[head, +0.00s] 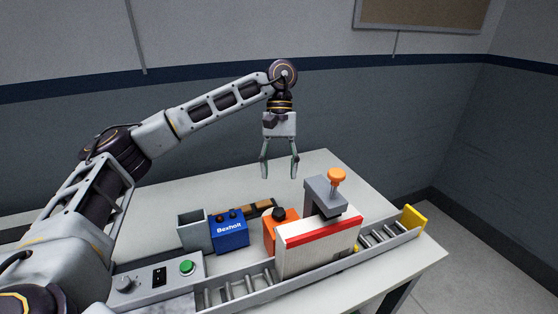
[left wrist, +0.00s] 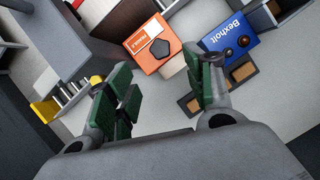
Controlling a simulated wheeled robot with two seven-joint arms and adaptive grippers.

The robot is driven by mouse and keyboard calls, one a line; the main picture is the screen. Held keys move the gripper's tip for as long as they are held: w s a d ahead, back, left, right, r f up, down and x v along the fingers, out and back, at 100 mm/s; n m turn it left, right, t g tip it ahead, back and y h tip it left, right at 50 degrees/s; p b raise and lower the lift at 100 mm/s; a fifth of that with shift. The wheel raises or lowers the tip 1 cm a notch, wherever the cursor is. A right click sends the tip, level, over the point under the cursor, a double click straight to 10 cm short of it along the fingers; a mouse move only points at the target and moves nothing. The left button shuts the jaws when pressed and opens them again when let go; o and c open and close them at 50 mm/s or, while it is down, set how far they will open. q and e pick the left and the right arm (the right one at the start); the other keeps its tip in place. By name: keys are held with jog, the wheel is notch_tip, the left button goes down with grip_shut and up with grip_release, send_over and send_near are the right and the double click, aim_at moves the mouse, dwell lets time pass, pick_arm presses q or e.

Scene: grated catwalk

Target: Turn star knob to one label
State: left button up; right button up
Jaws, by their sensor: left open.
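An orange box (head: 270,238) with a black star knob (head: 278,213) on top stands mid-table, partly hidden by a white box in front. In the left wrist view the orange box (left wrist: 143,62) carries white print, and the star knob (left wrist: 160,49) looks five-sided. My left gripper (head: 279,173) hangs fingers down above and behind the orange box, open and empty, apart from the knob. In the left wrist view its green-padded fingers (left wrist: 164,88) are spread, with the knob beyond their tips.
A blue Bexholt box (head: 230,234) and grey bin (head: 193,232) stand left of the orange box. A red-striped white box (head: 310,250) and a grey fixture with an orange knob (head: 337,176) stand over the roller conveyor (head: 240,288). A green button (head: 187,267) is front left.

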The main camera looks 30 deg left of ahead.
pick_arm(q)
jog(key=shift+v, duration=0.85)
dwell(0.3)
